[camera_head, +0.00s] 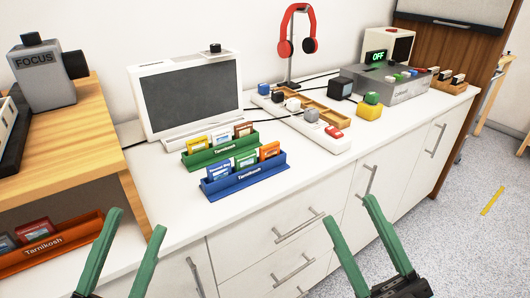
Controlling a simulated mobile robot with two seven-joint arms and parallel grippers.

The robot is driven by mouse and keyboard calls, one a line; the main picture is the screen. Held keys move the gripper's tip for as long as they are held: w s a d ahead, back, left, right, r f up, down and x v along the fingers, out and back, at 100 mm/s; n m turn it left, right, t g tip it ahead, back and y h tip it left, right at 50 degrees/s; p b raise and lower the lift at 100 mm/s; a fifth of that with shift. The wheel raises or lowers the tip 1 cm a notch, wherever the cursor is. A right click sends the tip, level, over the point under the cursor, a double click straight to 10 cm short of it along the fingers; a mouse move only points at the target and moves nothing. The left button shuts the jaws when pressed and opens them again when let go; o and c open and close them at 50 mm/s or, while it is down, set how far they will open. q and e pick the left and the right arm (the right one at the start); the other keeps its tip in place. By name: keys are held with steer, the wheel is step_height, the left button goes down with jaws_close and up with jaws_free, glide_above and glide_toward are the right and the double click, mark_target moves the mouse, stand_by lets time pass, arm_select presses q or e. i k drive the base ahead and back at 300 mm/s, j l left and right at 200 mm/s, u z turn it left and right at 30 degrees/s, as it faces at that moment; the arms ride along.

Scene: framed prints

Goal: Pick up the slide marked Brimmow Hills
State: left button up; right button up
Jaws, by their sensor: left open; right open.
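The blue rack (245,181) holds a blue slide (219,171), a green-edged slide (246,160) and an orange slide (269,151). The green rack (215,154) behind it holds a yellow slide (197,145), a blue slide (221,138) and a brown slide (244,130). An orange rack (52,250) at lower left holds a red slide (33,230) and a grey one. My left gripper (137,222) and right gripper (350,210) are open and empty, in front of the counter.
A screen (190,97) stands behind the racks. A wooden shelf (60,150) with a FOCUS device (42,78) rises at left. A white power strip (305,125), red headphones (297,30) and a grey OFF box (400,88) stand to the right. The counter front right of the blue rack is clear.

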mark_target(243, 161)
steer(key=l+u, duration=0.1)
steer(key=u, duration=0.35)
steer(key=l+u, duration=0.1)
steer(key=u, duration=0.3)
steer(key=l+u, duration=0.15)
steer(key=u, duration=0.3)
steer(key=l+u, duration=0.1)
steer(key=u, duration=0.35)
steer(key=k+l+u, duration=0.15)
steer(key=l+u, duration=0.2)
steer(key=k+l+u, duration=0.2)
steer(key=l+u, duration=0.15)
steer(key=k+l+u, duration=0.1)
steer(key=k+l, duration=0.15)
steer(key=l, duration=0.15)
steer(key=k+l+u, duration=0.1)
steer(key=k+l, duration=0.2)
steer(key=i+l, duration=0.25)
steer(key=l, duration=0.1)
